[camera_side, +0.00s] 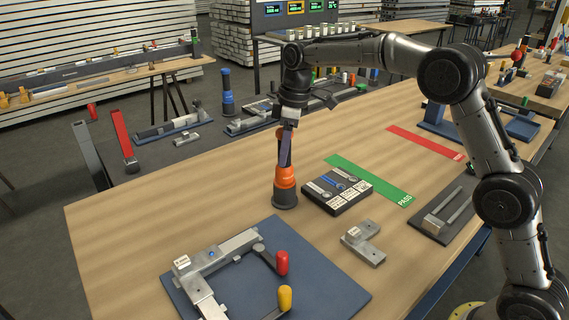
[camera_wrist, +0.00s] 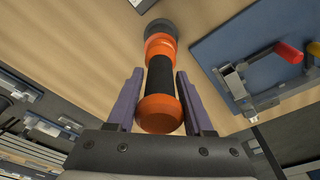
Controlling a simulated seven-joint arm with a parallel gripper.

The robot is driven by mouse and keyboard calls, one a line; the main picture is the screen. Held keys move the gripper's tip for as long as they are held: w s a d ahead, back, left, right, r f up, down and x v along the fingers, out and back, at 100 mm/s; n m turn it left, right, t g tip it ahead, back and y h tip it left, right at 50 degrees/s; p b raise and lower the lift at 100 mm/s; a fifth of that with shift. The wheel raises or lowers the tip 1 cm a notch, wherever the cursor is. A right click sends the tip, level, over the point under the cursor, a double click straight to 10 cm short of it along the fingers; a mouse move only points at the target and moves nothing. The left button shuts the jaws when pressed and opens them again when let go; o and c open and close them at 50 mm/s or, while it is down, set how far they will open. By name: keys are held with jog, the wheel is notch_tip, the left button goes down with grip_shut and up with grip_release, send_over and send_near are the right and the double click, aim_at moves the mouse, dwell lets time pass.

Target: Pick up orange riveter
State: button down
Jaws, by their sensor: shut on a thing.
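The orange riveter (camera_side: 285,178) stands upright on the wooden table, with an orange collar and a dark base. In the side view its upper part is mostly hidden by my gripper (camera_side: 286,145). In the wrist view the riveter (camera_wrist: 160,111) shows an orange end, a black grip and a dark far end. The two purple fingers of my gripper (camera_wrist: 155,100) lie on either side of its black grip and are shut on it. The dark base appears to rest on the table; I cannot tell whether there is a small gap.
A black box with labels (camera_side: 337,190) stands close to the right of the riveter, beside a green PASS strip (camera_side: 372,181). A blue plate (camera_side: 330,285) with a clamp fixture is in front. A metal L-shaped block (camera_side: 363,243) lies to the right. The table's left part is clear.

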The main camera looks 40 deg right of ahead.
aim_at(281, 130)
jog(key=shift+r, duration=0.2)
notch_tip(281, 130, up, 10)
jog(key=shift+f, duration=0.1)
dwell(0.3)
